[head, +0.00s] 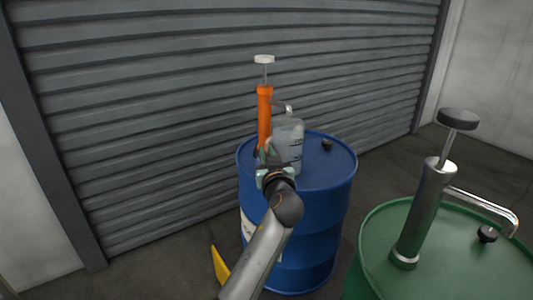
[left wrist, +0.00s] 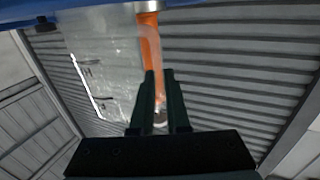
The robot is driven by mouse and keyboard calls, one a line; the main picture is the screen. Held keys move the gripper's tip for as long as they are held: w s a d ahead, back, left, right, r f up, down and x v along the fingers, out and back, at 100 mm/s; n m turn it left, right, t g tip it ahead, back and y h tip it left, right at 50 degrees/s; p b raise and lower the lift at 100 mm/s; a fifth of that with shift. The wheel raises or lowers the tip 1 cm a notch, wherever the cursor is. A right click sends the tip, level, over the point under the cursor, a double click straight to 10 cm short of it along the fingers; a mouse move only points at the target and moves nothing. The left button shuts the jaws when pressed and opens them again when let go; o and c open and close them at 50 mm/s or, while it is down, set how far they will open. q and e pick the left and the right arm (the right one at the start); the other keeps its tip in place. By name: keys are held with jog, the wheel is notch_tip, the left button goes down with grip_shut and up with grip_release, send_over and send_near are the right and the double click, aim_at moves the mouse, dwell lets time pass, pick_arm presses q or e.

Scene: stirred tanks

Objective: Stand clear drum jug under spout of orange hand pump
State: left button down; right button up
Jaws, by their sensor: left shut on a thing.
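The clear drum jug (head: 289,148) is upright at the blue drum's top, just right of the orange hand pump (head: 265,112). The pump's short spout (head: 280,105) reaches right towards the jug's top; I cannot tell whether it is over the mouth. My left gripper (head: 268,155) is shut on the jug at its near left side. In the left wrist view the jug (left wrist: 100,65) fills the left, with the gripper's fingers (left wrist: 160,75) beside it and the orange pump (left wrist: 150,45) behind. Whether the jug's base touches the drum is hidden. My right gripper is not in view.
The blue drum (head: 325,175) has a black cap (head: 327,145) on top, right of the jug. A green drum (head: 450,265) with a metal hand pump (head: 422,215) stands at front right. A grey shutter (head: 170,110) is behind. A yellow piece (head: 220,266) shows low left.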

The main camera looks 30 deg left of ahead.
pick_arm(q)
jog(key=shift+f, duration=0.25)
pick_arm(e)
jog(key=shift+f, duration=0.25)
pick_arm(q)
jog(key=c, duration=0.8)
grip_release()
